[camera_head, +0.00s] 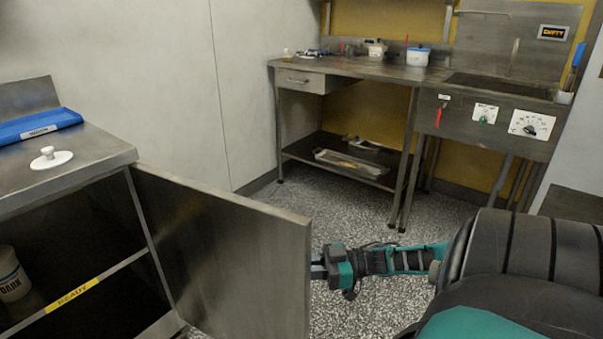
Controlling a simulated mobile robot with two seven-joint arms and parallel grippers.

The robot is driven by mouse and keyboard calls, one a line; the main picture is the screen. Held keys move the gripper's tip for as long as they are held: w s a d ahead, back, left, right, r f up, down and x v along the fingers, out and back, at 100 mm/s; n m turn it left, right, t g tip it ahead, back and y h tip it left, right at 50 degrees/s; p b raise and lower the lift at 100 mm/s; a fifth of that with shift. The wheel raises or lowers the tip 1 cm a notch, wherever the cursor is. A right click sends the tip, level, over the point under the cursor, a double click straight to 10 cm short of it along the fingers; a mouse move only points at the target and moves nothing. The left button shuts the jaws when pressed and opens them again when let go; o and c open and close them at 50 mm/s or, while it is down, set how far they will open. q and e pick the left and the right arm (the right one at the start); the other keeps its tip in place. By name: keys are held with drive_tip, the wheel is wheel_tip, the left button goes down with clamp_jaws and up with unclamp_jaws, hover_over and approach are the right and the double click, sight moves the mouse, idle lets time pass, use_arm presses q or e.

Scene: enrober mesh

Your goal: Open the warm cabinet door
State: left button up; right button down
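The steel cabinet (135,225) stands at the left, and its door (225,250) is swung out, open, showing the dark inside. A yellow label reading READY (72,295) is on the cabinet's front. My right gripper (318,266) is at the door's free edge, on the far side of the panel. Its fingertips are partly hidden by the door, so I cannot tell whether it is touching, gripping or open. A white tub marked DARK (12,275) stands inside the cabinet. My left gripper is not in view.
A blue tray (38,127) and a white lid with a knob (50,158) lie on the cabinet top. A steel bench (345,68) with a drawer and a control panel (492,122) stands at the back. The speckled floor (270,191) between is clear.

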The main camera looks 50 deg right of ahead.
drive_tip(key=shift+d, duration=0.15)
idle(0.3)
drive_tip(key=c, duration=1.2)
unclamp_jaws()
drive_tip(key=v, duration=1.3)
